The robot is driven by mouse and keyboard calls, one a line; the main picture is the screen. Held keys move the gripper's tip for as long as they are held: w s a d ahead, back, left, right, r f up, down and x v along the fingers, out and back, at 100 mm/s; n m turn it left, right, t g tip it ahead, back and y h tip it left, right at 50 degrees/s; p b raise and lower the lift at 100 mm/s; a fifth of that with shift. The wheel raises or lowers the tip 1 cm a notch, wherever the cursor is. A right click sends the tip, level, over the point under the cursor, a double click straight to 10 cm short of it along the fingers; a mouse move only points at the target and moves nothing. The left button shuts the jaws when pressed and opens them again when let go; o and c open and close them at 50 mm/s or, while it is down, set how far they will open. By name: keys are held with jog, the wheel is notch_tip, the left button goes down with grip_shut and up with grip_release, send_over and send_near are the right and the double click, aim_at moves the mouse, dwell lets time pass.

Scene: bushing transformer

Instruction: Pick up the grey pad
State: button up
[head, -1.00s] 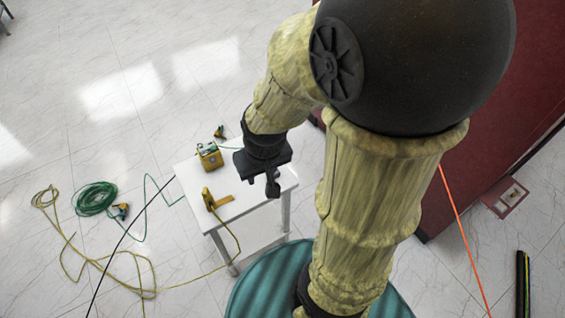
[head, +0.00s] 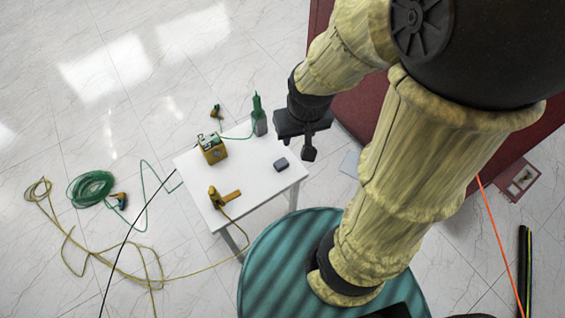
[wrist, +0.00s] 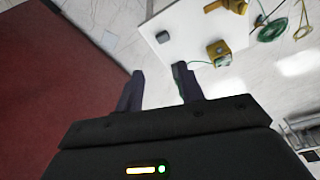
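The grey pad (head: 281,164) is a small dark grey block lying flat on the white table (head: 250,180), towards its right side. It also shows in the wrist view (wrist: 162,37), near the top and beyond the fingers. My gripper (wrist: 160,84) is open, with its two dark fingers apart and nothing between them. In the head view my gripper (head: 308,150) hangs to the upper right of the pad, around the table's right edge, and does not touch it.
On the table stand a yellow box device (head: 213,152), a yellow tool (head: 222,197) with a cable, and a green bottle-shaped device (head: 259,117). A red block (head: 350,110) is right of the table. Coiled cables (head: 91,189) lie on the floor at left.

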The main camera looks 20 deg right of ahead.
jog(key=o, duration=0.4)
jog(key=shift+f, duration=0.1)
jog(key=shift+c, duration=0.2)
jog(key=shift+o, duration=1.4)
jog(key=shift+w+f+m, duration=0.15)
jog(key=shift+m, duration=0.15)
jog(key=w+f+m+g+b, duration=0.1)
jog(key=w+f+m+b, duration=0.4)
jog(key=m, duration=1.1)
jog(key=w+f+m+g+b, duration=0.1)
jog(key=w+f+m+b, duration=0.4)
jog(key=w+f+m, duration=0.4)
notch_tip(320, 180, down, 3)
jog(key=m, duration=0.6)
jog(key=shift+w+f+m+g+b, duration=0.2)
jog(key=shift+m+g+b, duration=0.1)
jog(key=shift+m, duration=0.1)
jog(key=b, duration=0.2)
send_over(281, 162)
notch_tip(281, 162, down, 12)
jog(key=shift+f, duration=0.1)
